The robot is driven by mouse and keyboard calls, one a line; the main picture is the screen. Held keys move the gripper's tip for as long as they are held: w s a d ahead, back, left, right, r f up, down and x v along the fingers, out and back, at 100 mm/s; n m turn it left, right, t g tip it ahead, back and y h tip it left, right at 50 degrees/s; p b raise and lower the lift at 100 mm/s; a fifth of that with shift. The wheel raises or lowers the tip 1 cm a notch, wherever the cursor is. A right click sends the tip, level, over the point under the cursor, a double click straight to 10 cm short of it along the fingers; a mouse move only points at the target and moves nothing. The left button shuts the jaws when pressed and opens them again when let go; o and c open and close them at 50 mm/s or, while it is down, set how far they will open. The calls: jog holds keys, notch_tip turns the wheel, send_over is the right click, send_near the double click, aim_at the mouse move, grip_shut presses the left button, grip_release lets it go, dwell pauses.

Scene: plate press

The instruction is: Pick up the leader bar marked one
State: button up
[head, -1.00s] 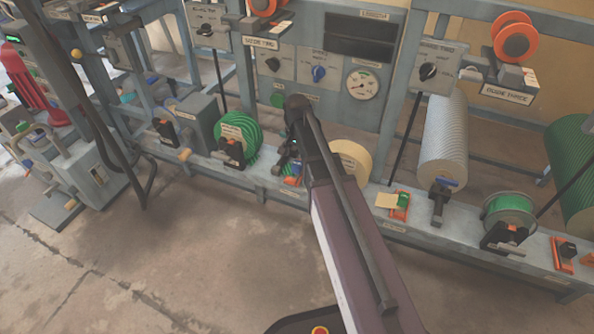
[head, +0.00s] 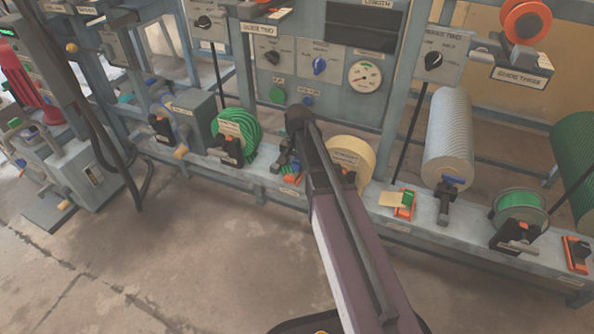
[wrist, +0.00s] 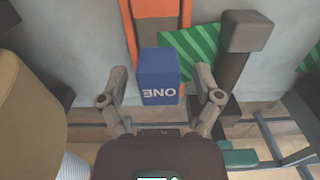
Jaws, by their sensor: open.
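The leader bar marked one is a blue block (wrist: 158,68) with white "ONE" lettering, upside down in the wrist view. It sits at the end of an orange holder (wrist: 147,28) on the grey rail. My gripper (wrist: 160,88) is open, with one finger on each side of the block. I see a gap on both sides, so the fingers do not appear to press on it. In the head view my gripper (head: 286,160) is low over the rail, and my arm hides much of the spot.
A green-striped roll (head: 236,128) stands left of my gripper and a cream roll (head: 351,158) stands right of it. Another orange holder with a green block (head: 405,203) is farther right on the rail. A dark post (wrist: 238,60) rises close beside the right finger.

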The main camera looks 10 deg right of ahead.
dwell(0.5)
grip_shut()
jog(key=shift+r, duration=0.15)
notch_tip(320, 180, up, 10)
jog(key=p, duration=1)
dwell(0.8)
